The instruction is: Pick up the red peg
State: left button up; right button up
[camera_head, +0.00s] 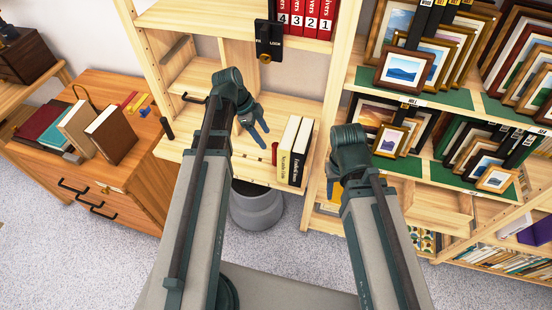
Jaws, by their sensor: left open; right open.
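A small dark red peg (274,153) stands upright on the light wooden shelf board (222,165), just left of two upright books. My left gripper (265,138) is over this board, its two blue-grey fingers spread and empty. Its fingertips point toward the peg and look close to it, just up and left in the picture. I cannot tell the exact gap or height. My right gripper (331,186) is mostly hidden behind its own wrist, in front of the shelf unit's right upright. Only a small part of its fingers shows, apart from the peg.
A black lock plate (268,40) hangs above. A grey bin (256,207) is under the board. Framed prints (403,70) fill the right shelves. A wooden cabinet (150,165) with books stands left.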

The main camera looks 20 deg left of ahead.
pick_arm(q)
jog(key=b+x, duration=0.3)
jog(key=x, duration=0.2)
jog(key=shift+f+b, duration=0.1)
jog(key=shift+b, duration=0.25)
jog(key=shift+f, duration=0.1)
jog(key=b+x, duration=0.5)
jog(key=shift+w+d, duration=0.1)
jog(key=shift+w, duration=0.05)
grip_shut()
